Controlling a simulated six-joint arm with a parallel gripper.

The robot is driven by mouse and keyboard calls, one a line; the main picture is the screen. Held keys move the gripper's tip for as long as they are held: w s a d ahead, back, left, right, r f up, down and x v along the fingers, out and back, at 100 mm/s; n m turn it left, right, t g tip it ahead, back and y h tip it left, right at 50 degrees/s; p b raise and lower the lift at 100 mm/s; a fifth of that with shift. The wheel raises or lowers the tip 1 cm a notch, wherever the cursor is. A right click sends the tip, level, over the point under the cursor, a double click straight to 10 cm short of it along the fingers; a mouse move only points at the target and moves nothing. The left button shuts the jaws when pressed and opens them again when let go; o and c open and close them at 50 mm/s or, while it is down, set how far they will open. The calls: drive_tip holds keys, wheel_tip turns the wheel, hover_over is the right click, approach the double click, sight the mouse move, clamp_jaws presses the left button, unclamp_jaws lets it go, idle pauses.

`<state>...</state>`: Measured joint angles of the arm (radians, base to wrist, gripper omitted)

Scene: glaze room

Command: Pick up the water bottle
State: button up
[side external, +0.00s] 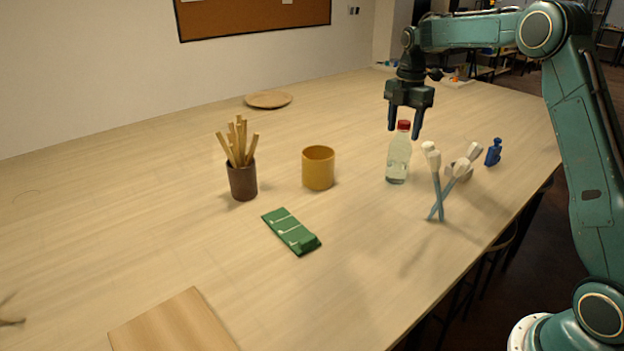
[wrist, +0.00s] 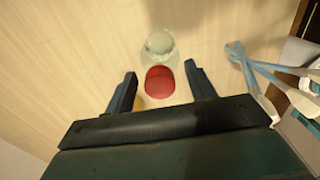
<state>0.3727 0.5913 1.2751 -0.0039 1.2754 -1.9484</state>
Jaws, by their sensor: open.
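The water bottle (side external: 398,160) is clear with a red cap and stands upright on the table. In the wrist view I look down on its red cap (wrist: 160,84), with the clear body (wrist: 159,44) beyond it. My gripper (side external: 404,133) is open and points down, with its fingertips around the height of the cap. In the wrist view the cap appears between the two fingers of my gripper (wrist: 160,84), with a gap on each side. The side view does not show clearly how deep the fingers are around the bottle.
A blue bottle (side external: 494,152) is farther right. A yellow cup (side external: 318,168), a brown pot of sticks (side external: 243,182) and a green packet (side external: 291,232) are left.

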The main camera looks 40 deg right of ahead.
clamp_jaws()
drive_tip(key=shift+r, duration=0.1)
drive_tip(key=shift+r, duration=4.95)
